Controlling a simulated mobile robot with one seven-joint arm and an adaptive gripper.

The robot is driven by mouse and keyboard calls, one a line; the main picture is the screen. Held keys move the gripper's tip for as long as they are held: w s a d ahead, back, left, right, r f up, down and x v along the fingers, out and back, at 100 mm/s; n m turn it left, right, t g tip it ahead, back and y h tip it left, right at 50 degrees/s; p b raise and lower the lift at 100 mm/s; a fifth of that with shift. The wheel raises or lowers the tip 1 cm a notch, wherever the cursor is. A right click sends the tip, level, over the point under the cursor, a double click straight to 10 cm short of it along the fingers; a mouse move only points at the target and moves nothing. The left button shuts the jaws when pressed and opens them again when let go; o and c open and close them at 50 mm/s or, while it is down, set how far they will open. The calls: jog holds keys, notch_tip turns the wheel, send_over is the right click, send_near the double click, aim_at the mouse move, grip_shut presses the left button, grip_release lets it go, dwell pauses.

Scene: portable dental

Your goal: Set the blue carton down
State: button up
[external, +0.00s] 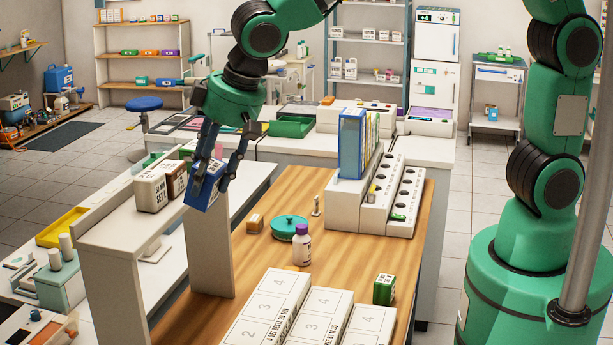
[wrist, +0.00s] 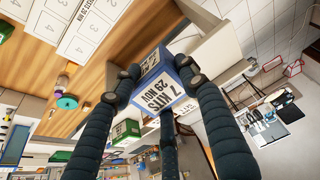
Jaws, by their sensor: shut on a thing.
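The blue carton (external: 205,187) is clamped between the fingers of my gripper (external: 213,170), tilted, with its lower end at the near right edge of a raised grey shelf (external: 125,215). In the wrist view the carton (wrist: 165,82) shows a white label reading "7 KITS 29 NOV", and my gripper's fingers (wrist: 158,88) close on its sides. A cream carton (external: 153,192) and a brown carton (external: 174,178) stand on the shelf just left of the blue one. I cannot tell whether the blue carton touches the shelf.
A white rack (external: 380,200) stands at the back. The shelf's near part is clear.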

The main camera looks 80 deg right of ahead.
jog(key=d+f+m+b, duration=0.1)
jog(key=d+f, duration=0.2)
jog(key=d, duration=0.1)
jog(key=d+f+m+h+b, duration=0.1)
jog(key=d+f+m, duration=0.1)
jog(key=d, duration=0.3)
jog(key=w+d+f+m+g+b, duration=0.1)
jog(key=d+f, duration=0.3)
jog(key=d, duration=0.1)
jog(key=shift+d+m, duration=0.2)
jog(key=shift+m, duration=0.1)
jog(key=shift+c, duration=0.2)
jog(key=s+d+f+m+g+b, duration=0.1)
jog(key=s+d+f+m+b, duration=0.2)
jog(key=d+f, duration=0.4)
jog(key=s+d+f+m+g+b, duration=0.1)
jog(key=s+d+f+m+b, duration=0.2)
jog(key=d, duration=1.2)
jog(key=s+d+f+m+g+b, duration=0.1)
jog(key=s+d+f+m+b, duration=0.2)
jog(key=s+d+f+m, duration=0.4)
jog(key=s+d+f, duration=0.2)
jog(key=d+f, duration=0.2)
jog(key=f, duration=0.1)
jog(key=shift+f+m, duration=0.3)
jog(key=shift+f, duration=0.05)
notch_tip(320, 180, down, 6)
jog(key=b, duration=0.1)
jog(key=shift+b, duration=0.35)
jog(key=shift+f, duration=0.1)
